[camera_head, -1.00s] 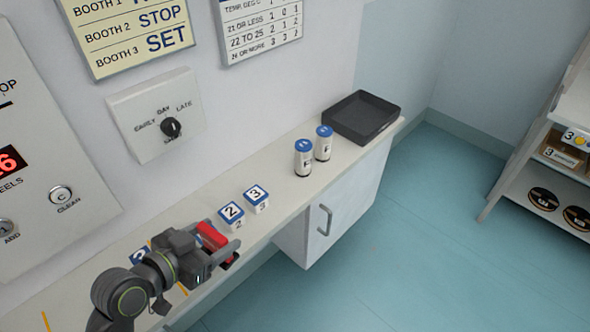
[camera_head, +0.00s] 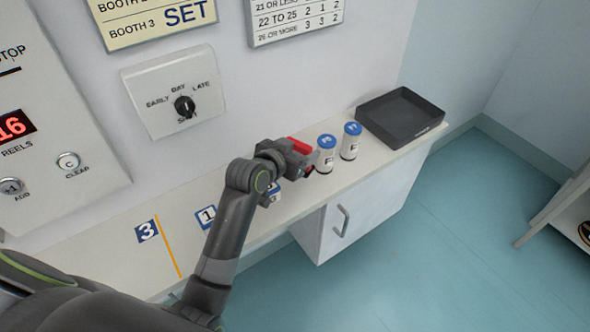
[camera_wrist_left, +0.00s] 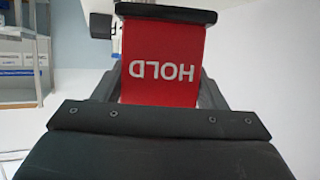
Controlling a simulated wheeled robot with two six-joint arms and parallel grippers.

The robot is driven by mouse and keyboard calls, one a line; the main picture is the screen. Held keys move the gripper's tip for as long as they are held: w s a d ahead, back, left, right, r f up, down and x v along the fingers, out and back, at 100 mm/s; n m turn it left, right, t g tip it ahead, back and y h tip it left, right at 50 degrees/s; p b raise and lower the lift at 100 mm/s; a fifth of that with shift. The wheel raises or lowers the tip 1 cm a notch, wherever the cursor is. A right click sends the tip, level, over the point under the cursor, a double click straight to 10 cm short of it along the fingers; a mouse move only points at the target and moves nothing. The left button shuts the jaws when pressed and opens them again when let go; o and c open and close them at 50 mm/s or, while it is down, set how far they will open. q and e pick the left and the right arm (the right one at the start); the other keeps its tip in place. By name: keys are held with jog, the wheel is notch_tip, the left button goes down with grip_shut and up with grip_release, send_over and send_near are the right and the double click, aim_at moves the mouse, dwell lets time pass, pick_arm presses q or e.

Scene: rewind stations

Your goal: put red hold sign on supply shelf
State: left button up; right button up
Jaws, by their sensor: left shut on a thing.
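The red hold sign (camera_head: 301,146) is between the fingers of my left gripper (camera_head: 303,159), which is shut on it. The sign is above the long white counter, just left of two blue-capped white canisters. In the left wrist view the sign (camera_wrist_left: 162,65) fills the space between the fingers, with HOLD reading upside down. I cannot tell which shelf is the supply shelf; part of a white shelf unit (camera_head: 562,208) shows at the right edge. My right gripper is not in view.
Blue-capped canisters (camera_head: 325,158) and (camera_head: 351,142) stand near the gripper. A black tray (camera_head: 436,127) sits at the counter's far end. Number blocks (camera_head: 206,215) lie on the counter, partly behind my arm. The blue floor (camera_head: 430,240) is clear.

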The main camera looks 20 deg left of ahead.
pick_arm(q)
notch_tip(320, 180, down, 2)
jog(key=shift+f, duration=1.9)
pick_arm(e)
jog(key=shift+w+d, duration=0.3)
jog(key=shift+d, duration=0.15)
pick_arm(q)
jog(key=shift+f, duration=0.15)
jog(key=o, duration=1)
jog(key=shift+o, duration=0.2)
jog(key=v, duration=1.2)
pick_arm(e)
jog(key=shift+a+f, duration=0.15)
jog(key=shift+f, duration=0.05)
